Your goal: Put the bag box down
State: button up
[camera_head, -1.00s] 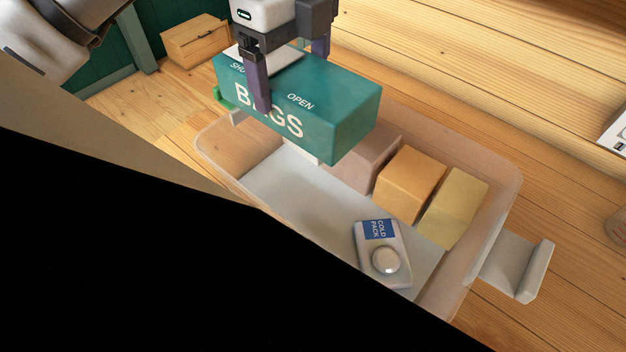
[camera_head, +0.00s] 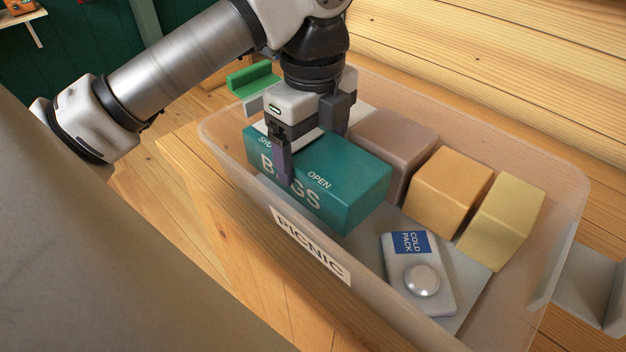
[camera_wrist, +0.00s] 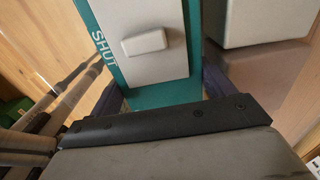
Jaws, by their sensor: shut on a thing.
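The bag box (camera_head: 345,190) is a teal box lettered "BAGS", "OPEN" and "SHUT". It sits low inside the left part of a clear bin (camera_head: 400,331) labelled "PICNIC". I cannot tell whether its underside touches the bin floor. My gripper (camera_head: 312,155) is shut on the bag box from above, one dark finger across its front face. In the wrist view the bag box (camera_wrist: 196,95) lies between the fingers, with a pale panel and small raised tab on top.
In the bin, a brown box (camera_head: 397,145), an orange box (camera_head: 452,190) and a yellow box (camera_head: 502,222) stand along the far side. A cold pack (camera_head: 418,275) lies near the front right. A green object (camera_head: 253,80) is beyond the bin's left end.

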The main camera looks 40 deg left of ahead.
aim_at(312, 147)
jog(key=shift+f+b, duration=1.25)
jog(key=shift+f, duration=0.9)
jog(key=shift+f, duration=0.25)
jog(key=o, duration=1.2)
jog(key=shift+r, duration=0.1)
jog(key=shift+c, duration=0.2)
notch_tip(312, 147, up, 12)
jog(key=p, duration=0.7)
jog(key=shift+r+p, duration=0.2)
jog(key=shift+p, duration=0.15)
